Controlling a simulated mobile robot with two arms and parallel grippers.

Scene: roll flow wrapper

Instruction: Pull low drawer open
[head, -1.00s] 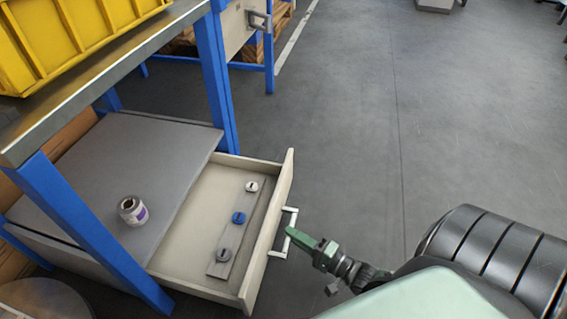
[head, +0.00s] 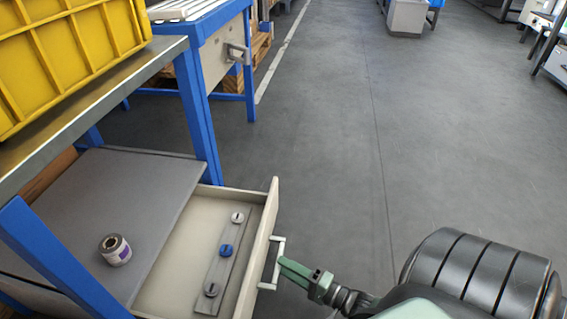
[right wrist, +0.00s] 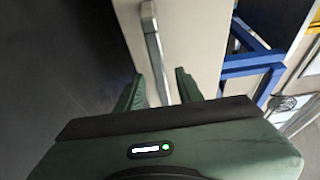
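The low drawer (head: 174,281) is pulled out from under the blue-framed bench, and its inside shows. Its front carries a pale bar handle (head: 277,262), which also shows in the right wrist view (right wrist: 154,50). My right gripper (head: 284,264) is at the outer side of the handle. In the right wrist view my right gripper (right wrist: 157,83) has its two fingers apart, with the bar running between them and a gap on each side. Whether a finger touches the bar is unclear. My left gripper is not in view.
A strip with three round knobs (head: 225,250) lies in the drawer. A yellow crate (head: 70,55) sits on the bench above. The floor (head: 330,150) to the right is clear.

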